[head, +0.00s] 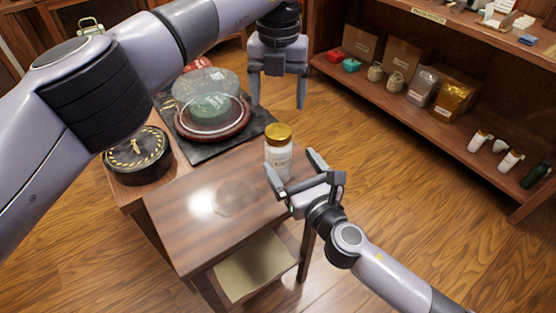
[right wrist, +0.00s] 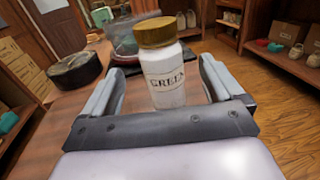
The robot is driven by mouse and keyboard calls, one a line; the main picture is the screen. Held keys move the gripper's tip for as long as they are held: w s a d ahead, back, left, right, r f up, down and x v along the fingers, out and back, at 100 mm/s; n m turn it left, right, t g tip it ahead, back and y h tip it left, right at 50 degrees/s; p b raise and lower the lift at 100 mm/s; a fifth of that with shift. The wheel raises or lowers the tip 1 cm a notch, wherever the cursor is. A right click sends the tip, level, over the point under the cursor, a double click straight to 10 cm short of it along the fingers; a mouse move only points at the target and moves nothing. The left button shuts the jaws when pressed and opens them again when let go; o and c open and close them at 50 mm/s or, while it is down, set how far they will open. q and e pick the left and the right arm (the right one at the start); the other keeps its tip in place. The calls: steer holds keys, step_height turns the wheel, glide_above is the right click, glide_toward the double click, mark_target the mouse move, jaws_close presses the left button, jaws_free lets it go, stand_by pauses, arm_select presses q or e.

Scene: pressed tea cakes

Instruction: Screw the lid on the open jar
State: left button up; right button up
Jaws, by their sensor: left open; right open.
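A white jar (head: 279,162) with a label stands upright on the wooden table near its right edge. A gold lid (head: 278,133) sits on top of it, looking level; I cannot tell how tightly. In the right wrist view the jar (right wrist: 166,84) reads "GREEN" under its gold lid (right wrist: 156,32). My right gripper (head: 291,164) is open and low beside the jar, its fingers pointing at the jar's body, which shows between them in the wrist view. My left gripper (head: 278,105) is open and empty, pointing down above and behind the lid.
On the table behind, a dark mat (head: 211,151) bears a round tray with a glass cover (head: 208,90). A dark round tin (head: 138,156) stands at the left. The table's front (head: 215,215) is clear. Shelves (head: 445,125) with boxes and jars line the right side.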

mark_target(278, 131)
steer(key=shift+x, duration=3.6)
jaws_close()
arm_select(q)
steer(key=shift+f, duration=4.05)
